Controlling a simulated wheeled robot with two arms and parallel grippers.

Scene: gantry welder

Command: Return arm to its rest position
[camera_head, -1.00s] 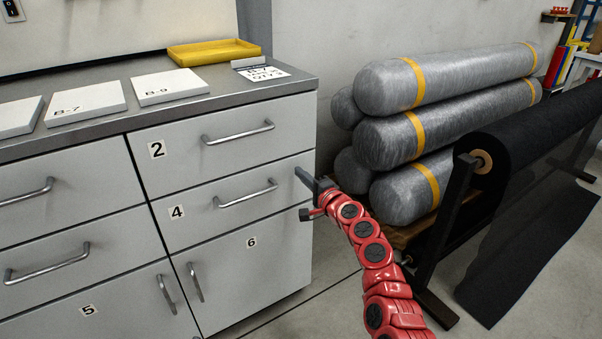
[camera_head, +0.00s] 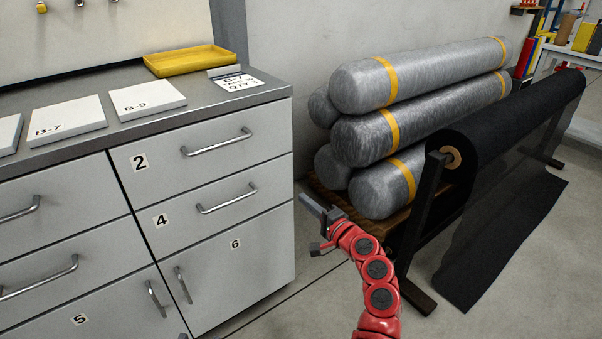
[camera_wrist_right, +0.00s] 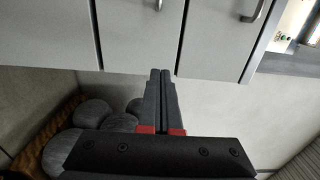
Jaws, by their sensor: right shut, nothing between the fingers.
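My right gripper (camera_head: 309,207) is in the head view, just right of the cabinet's right edge and in front of the wrapped rolls. Its red arm comes up from the bottom of the picture. In the right wrist view its two dark fingers (camera_wrist_right: 160,75) lie side by side, shut with nothing between them. The gripper appears apart from the cabinet (camera_head: 262,272). My left gripper is in no view.
The grey cabinet with numbered drawers stands at left, with white plates (camera_head: 68,117) and a yellow tray (camera_head: 197,66) on top. Wrapped rolls (camera_head: 420,80) lie stacked at right. A black roll (camera_head: 520,115) on a stand is nearer. Bare floor (camera_head: 530,270) lies at lower right.

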